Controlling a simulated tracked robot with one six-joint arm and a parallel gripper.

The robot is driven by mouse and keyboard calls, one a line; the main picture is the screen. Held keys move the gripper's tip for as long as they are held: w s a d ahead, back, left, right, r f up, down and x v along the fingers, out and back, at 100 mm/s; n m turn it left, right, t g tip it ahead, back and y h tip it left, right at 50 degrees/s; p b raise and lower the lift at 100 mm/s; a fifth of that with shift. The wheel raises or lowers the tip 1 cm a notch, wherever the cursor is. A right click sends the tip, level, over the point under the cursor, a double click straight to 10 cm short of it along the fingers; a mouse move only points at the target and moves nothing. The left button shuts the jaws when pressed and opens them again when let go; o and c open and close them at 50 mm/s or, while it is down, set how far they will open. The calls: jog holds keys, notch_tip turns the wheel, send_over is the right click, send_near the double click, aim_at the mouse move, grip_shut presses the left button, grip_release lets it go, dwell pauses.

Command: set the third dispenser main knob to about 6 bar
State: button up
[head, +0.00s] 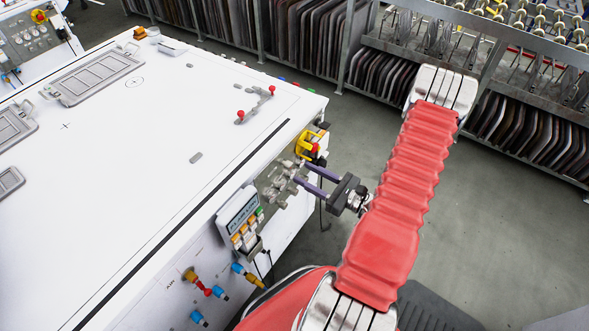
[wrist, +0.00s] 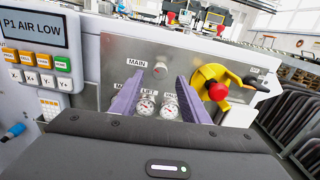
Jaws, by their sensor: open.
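In the wrist view a grey panel (wrist: 115,52) carries the label MAIN, with a small metallic fitting (wrist: 160,70) beside it that looks like the main knob. My gripper (wrist: 161,77) is open, its two purple fingers either side of this fitting. I cannot tell whether they touch it. Two round gauges (wrist: 146,106) show lower down between the fingers, under labels such as LIFT; their readings are too small to read. In the head view my gripper (head: 303,172) points left at the panel's metal fittings (head: 276,184) on the side of the white table.
A yellow fitting with a red knob (wrist: 217,91) sits just right of the fingers. A display (wrist: 28,29) reading P1 AIR LOW and coloured buttons are at left. The white table (head: 150,130) fills the left of the head view. Grey floor (head: 490,210) is clear at right, before racks.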

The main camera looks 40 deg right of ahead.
aim_at(291, 167)
jog(key=shift+x, duration=2.5)
jog(key=c, duration=1)
jog(key=shift+a, duration=0.15)
grip_shut()
